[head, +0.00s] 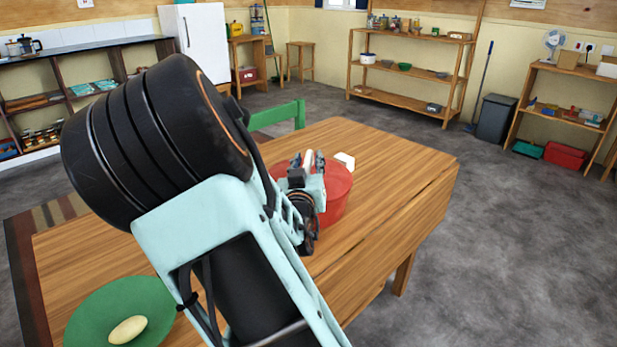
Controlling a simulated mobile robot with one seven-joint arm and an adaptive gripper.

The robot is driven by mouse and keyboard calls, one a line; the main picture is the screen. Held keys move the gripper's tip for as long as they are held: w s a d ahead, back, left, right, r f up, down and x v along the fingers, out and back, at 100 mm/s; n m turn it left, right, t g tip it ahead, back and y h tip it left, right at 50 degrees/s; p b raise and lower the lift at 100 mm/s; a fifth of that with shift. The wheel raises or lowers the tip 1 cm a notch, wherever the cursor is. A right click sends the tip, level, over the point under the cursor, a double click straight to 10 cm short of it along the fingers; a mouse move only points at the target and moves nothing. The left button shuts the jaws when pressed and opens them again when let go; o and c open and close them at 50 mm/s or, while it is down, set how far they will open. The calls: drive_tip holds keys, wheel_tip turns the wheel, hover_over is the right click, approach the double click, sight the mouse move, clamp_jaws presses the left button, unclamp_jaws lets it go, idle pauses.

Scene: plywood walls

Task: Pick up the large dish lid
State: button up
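A large round red dish or lid (338,195) stands on the wooden table (395,180); I cannot tell whether it is the lid alone or a dish with its lid on. My gripper (307,160) is over its left part, and my arm hides its left side. A small pale piece shows between the fingers, but I cannot tell what it is. Whether the fingers touch the red thing or are shut on anything is not clear from this angle.
A green plate (88,305) with a pale yellow oval item (128,329) is at the table's near left. A small white item (345,159) lies behind the red thing. A green chair (283,116) stands at the far side. The table's right part is clear.

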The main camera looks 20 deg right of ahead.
clamp_jaws()
drive_tip(key=shift+r, duration=0.1)
idle(0.3)
